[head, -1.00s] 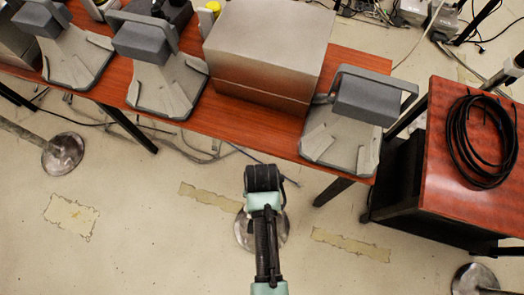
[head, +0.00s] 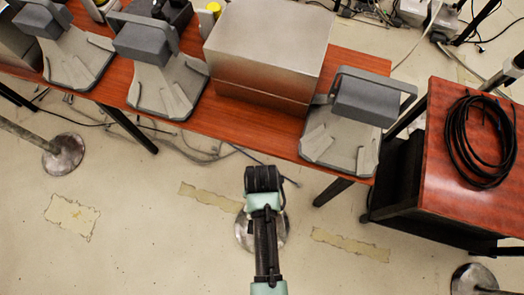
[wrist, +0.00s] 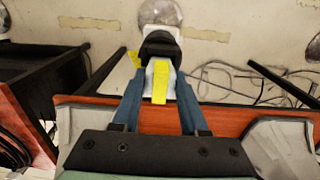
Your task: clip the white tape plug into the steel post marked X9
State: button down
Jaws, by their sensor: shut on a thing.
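In the wrist view my gripper (wrist: 160,82) is shut on the white tape plug (wrist: 151,78), whose white body shows between the two blue fingers with a yellow strip (wrist: 160,84) along it. Just beyond the plug is a black head (wrist: 160,46) with a whitish part, in line with a round steel base (wrist: 161,12) on the floor. I cannot tell whether plug and head touch. In the head view my gripper (head: 263,180) is dark and hides the plug. A steel base (head: 246,238) shows partly behind my arm. No X9 mark is legible.
A side table (head: 445,195) with coiled black cable (head: 480,140) stands right. Other steel bases stand left (head: 63,157) and lower right (head: 474,280). Cables cross the floor.

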jog(key=shift+f, duration=0.25)
dwell(0.5)
jog(key=shift+r+p, duration=0.9)
jog(key=shift+p, duration=0.2)
dwell(0.5)
jog(key=shift+f+b, duration=0.6)
jog(key=shift+f, duration=0.3)
dwell(0.3)
jog(key=shift+r+p, duration=0.3)
jog(key=shift+r+p, duration=0.35)
jog(key=shift+p, duration=0.05)
jog(key=shift+r+p, duration=0.25)
jog(key=shift+p, duration=0.2)
dwell(0.5)
jog(key=shift+f+b, duration=0.65)
jog(key=shift+f, duration=0.25)
dwell(0.3)
jog(key=c, duration=0.7)
grip_release()
